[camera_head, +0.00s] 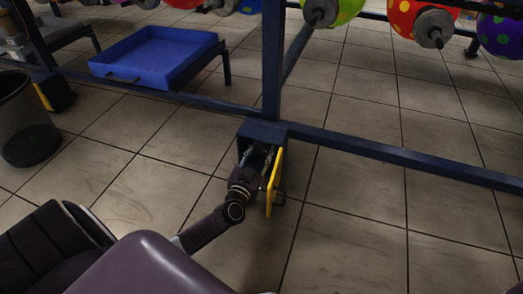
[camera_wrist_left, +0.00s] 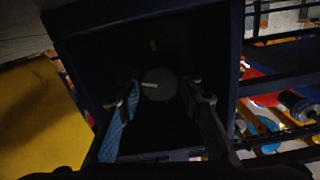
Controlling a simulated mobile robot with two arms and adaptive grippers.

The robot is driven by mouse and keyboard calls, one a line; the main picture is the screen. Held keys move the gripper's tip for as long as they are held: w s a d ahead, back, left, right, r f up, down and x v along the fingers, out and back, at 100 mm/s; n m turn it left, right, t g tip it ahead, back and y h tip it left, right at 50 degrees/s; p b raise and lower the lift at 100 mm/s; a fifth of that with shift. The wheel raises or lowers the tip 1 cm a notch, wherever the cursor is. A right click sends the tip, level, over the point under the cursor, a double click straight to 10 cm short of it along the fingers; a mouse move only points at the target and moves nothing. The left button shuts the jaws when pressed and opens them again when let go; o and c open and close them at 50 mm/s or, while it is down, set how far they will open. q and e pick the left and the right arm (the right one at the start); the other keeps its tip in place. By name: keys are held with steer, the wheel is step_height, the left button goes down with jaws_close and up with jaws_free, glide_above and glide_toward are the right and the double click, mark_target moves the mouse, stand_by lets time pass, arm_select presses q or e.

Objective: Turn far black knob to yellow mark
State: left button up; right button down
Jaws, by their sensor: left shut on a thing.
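A dark blue box (camera_head: 262,131) stands on the floor against the rack post, with its yellow door (camera_head: 274,182) swung open. My left gripper (camera_head: 257,157) reaches into the box. In the left wrist view a round black knob (camera_wrist_left: 158,84) with a pale marking sits in the dark interior. A small yellow mark (camera_wrist_left: 153,45) shows above it. My left gripper (camera_wrist_left: 160,98) has one finger on each side of the knob and is shut on it. The door (camera_wrist_left: 45,120) fills the left of that view. The knob is hidden in the head view. My right gripper is not in view.
A low blue rack beam (camera_head: 400,158) runs right from the box. A blue tray (camera_head: 155,57) stands at the back left, and a dark bin (camera_head: 25,120) at the far left. The tiled floor at right is clear.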

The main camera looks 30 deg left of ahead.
arm_select(q)
steer(key=shift+c, duration=0.9)
steer(key=shift+r+m+p, duration=0.15)
steer(key=shift+m+p, duration=0.15)
steer(key=shift+p, duration=0.3)
steer(key=m+p, duration=0.5)
steer(key=p, duration=0.2)
steer(key=shift+r, duration=0.1)
steer(key=shift+m+p, duration=0.35)
steer(key=shift+m, duration=0.35)
steer(key=m+p, duration=0.1)
steer(key=m, duration=0.2)
steer(key=shift+p, duration=0.4)
steer(key=shift+f+m+p, duration=0.2)
steer(key=shift+m+p, duration=0.25)
steer(key=shift+m, duration=1.35)
steer(key=shift+s, duration=0.1)
steer(key=o, duration=1.1)
